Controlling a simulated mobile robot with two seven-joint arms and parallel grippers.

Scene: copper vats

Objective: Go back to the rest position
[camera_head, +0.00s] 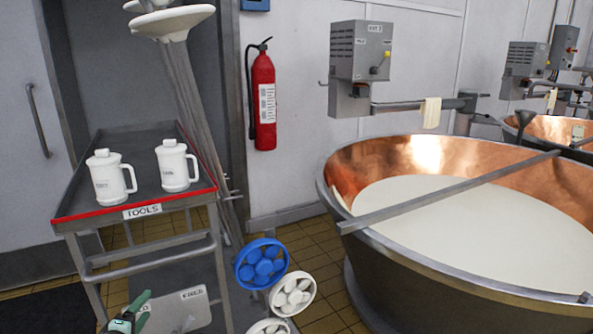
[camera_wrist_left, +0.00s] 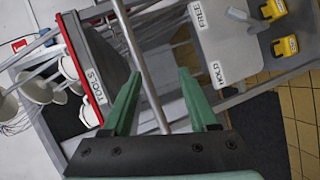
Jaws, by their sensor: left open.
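My left gripper (camera_head: 142,308) shows at the bottom left of the head view, low beside the tool cart (camera_head: 130,213). In the left wrist view its two green fingers (camera_wrist_left: 160,75) are apart. A grey metal bar (camera_wrist_left: 143,60) of the cart shows between the fingers; I cannot tell how far beyond them it lies. Nothing is held. My right gripper is in neither view.
Two white lidded jugs (camera_head: 109,178) (camera_head: 176,165) stand on the cart's top. A lower shelf (camera_head: 172,316) has label plates and, in the wrist view, yellow-and-grey items (camera_wrist_left: 284,46).

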